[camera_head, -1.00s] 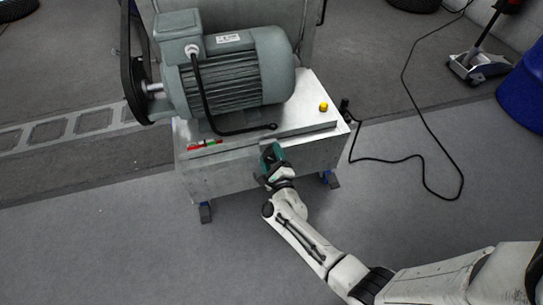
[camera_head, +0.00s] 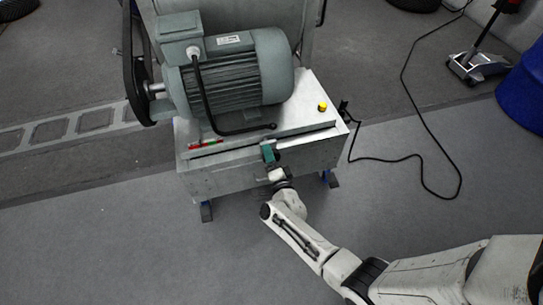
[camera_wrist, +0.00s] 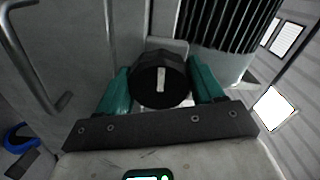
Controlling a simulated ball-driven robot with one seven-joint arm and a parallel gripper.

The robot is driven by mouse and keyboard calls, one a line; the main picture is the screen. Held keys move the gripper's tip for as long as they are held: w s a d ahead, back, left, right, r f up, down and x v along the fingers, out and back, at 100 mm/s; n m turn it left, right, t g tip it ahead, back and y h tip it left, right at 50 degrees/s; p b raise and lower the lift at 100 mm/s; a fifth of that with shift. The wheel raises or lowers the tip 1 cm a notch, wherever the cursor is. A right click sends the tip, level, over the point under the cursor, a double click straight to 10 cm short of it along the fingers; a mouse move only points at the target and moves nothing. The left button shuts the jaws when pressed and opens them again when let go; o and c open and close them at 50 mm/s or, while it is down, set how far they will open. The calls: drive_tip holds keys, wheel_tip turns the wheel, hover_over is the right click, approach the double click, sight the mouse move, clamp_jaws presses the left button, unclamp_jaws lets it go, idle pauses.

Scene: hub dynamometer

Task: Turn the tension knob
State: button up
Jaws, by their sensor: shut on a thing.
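The tension knob (camera_wrist: 172,72) is round and black with a white mark that stands nearly upright in the wrist view. It sits on the front of the grey metal box under the motor. My gripper (camera_wrist: 162,84) has its two green fingers on either side of the knob and is shut on it. In the head view my gripper (camera_head: 269,154) is at the box's front face, and it hides the knob.
The grey motor (camera_head: 235,75) stands on the box (camera_head: 225,176), with a black lever in front of it. A yellow button (camera_head: 322,106) and a red-green strip (camera_head: 206,143) are on the box top. A black cable (camera_head: 420,158) lies on the floor to the right.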

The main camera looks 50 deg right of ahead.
drive_tip(key=n, duration=0.4)
drive_tip(key=shift+w+a+f+p, duration=0.1)
drive_tip(key=shift+w+a+p, duration=0.05)
drive_tip(key=shift+a+p, duration=0.15)
drive_tip(key=n, duration=0.3)
drive_tip(key=shift+n+p, duration=0.3)
drive_tip(key=shift+p, duration=0.05)
drive_tip(key=n+p, duration=0.1)
drive_tip(key=n, duration=0.5)
drive_tip(key=shift+d+f, duration=0.1)
drive_tip(key=shift+f, duration=0.05)
drive_tip(key=n, duration=0.5)
drive_tip(key=n+p, duration=0.1)
drive_tip(key=n, duration=0.1)
drive_tip(key=shift+s+d, duration=0.15)
drive_tip(key=shift+s, duration=0.1)
drive_tip(key=n, duration=0.6)
drive_tip(key=shift+s+d+n, duration=0.15)
drive_tip(key=shift+n, duration=0.25)
